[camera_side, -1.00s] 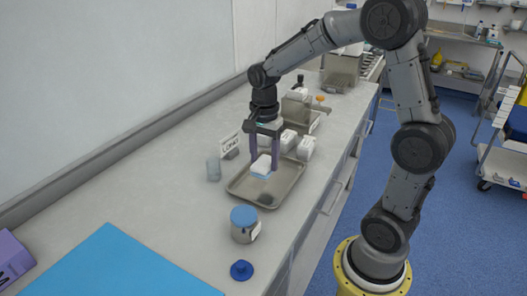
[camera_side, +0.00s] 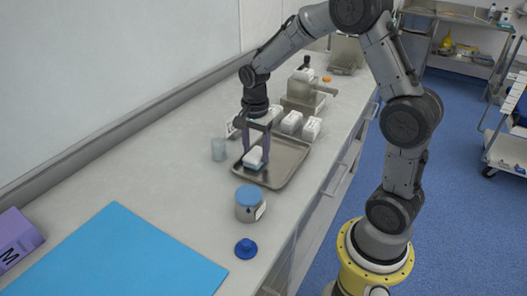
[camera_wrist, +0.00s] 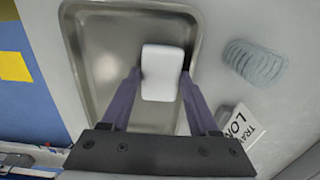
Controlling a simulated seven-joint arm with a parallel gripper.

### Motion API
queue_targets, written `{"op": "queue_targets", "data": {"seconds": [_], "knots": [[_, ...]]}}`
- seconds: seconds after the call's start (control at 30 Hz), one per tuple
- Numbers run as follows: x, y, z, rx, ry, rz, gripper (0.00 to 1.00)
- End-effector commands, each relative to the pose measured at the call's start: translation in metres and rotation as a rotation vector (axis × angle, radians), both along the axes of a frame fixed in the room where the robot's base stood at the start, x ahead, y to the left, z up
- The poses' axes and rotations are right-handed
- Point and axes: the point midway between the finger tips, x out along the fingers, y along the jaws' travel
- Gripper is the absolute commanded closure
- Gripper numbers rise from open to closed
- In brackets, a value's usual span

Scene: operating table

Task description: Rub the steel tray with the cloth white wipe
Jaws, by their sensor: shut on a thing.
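The steel tray (camera_side: 288,163) lies on the counter, a shallow rectangular pan with a raised rim. It also shows in the wrist view (camera_wrist: 100,45). My gripper (camera_side: 256,157) is over the left part of the tray with its purple fingers pointing down. It is shut on the white wipe (camera_side: 254,156), a small white block with a light blue underside. The wrist view shows the wipe (camera_wrist: 163,72) between the fingertips, above the tray floor. Whether the wipe touches the tray floor is hard to tell.
A blue-lidded jar (camera_side: 249,204) and a blue cap (camera_side: 245,249) are in front. White packs (camera_side: 311,129) stand behind the tray. A blue sheet (camera_side: 120,255) covers the front-left counter.

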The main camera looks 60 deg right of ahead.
Motion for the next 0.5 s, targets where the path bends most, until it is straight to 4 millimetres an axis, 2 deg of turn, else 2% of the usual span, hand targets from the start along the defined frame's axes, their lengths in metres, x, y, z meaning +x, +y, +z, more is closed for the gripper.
{"op": "queue_targets", "data": {"seconds": [0.4, 0.47, 0.5], "knots": [[-0.042, 0.0, -0.001, 0.001, 0.004, -0.001, 0.91], [-0.042, 0.0, 0.003, 0.0, 0.002, 0.0, 0.91], [-0.041, 0.0, 0.011, -0.001, -0.002, 0.0, 0.91]]}}
